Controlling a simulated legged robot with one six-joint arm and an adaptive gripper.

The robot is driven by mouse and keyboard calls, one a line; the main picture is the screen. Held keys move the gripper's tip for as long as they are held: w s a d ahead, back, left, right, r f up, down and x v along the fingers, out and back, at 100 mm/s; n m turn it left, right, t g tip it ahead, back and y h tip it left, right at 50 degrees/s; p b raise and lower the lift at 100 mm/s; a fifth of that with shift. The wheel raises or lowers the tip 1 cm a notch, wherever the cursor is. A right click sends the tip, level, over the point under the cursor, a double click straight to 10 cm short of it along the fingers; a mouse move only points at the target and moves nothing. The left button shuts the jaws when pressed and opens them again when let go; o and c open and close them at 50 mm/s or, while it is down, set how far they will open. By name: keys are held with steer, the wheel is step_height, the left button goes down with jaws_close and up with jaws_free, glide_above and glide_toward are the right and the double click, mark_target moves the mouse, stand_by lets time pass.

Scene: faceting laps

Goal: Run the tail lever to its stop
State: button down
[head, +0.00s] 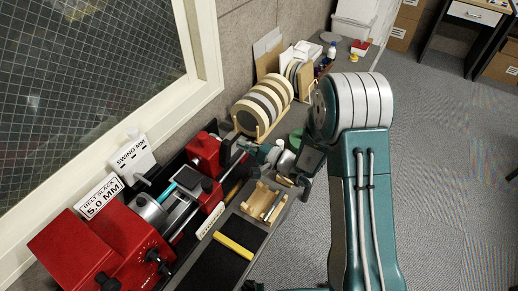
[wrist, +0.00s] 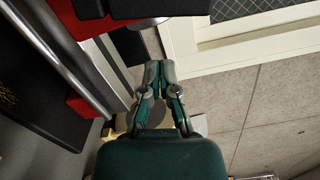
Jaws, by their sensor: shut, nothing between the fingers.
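The red tailstock block (head: 204,153) stands at the far end of the small red lathe, beside the wall. Dark and grey parts crowd its right side, and I cannot clearly pick out the tail lever among them. My gripper (head: 244,147) is just right of the tailstock, low over the bench, partly hidden by my own arm. In the wrist view my gripper (wrist: 160,72) has its two fingers together with nothing between them. A black block (wrist: 150,8) and red lathe parts (wrist: 82,22) lie beyond and left of the fingertips. No contact is visible.
A wooden rack of discs (head: 262,108) stands behind the gripper. A wooden tray (head: 260,201) and a yellow bar (head: 233,246) lie in front. Signs reading "SWING MM" (head: 132,157) and "5.0 MM" (head: 98,198) stand on the left. The floor right of my arm is open.

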mark_target(226, 154)
steer(key=s, duration=0.1)
steer(key=s+a+r, duration=0.1)
steer(key=shift+s, duration=0.3)
steer(key=shift+a, duration=0.1)
steer(key=shift+s+a+r+n, duration=0.35)
steer(key=shift+s+a+n, duration=0.25)
steer(key=shift+s, duration=0.1)
